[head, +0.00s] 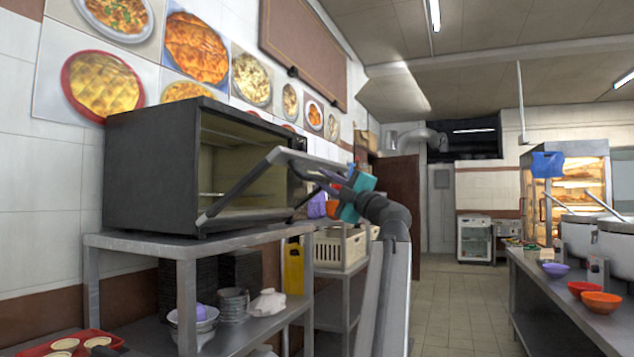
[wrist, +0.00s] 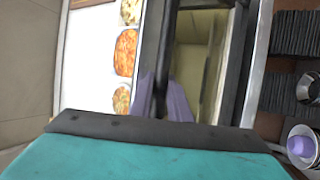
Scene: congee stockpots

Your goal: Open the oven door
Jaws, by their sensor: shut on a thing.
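The oven (head: 150,165) is a dark box on a metal shelf unit, with its pale interior showing. Its door (head: 245,187) is partly open, tilted outward from its bottom edge, with the top edge well away from the oven body. My gripper (head: 322,182), with a teal body, is at the door's upper outer side and is shut on the door handle (head: 305,165). In the wrist view the purple fingers (wrist: 163,92) are around the dark handle bar (wrist: 166,45), and the door glass (wrist: 196,65) shows beside it. The exact finger contact is partly hidden.
The metal shelf unit (head: 186,255) holds bowls and dark stacked trays below the oven. A cream crate (head: 343,247) stands behind my arm. A counter (head: 570,300) with orange bowls and pots is at right. The tiled floor (head: 460,300) between is clear.

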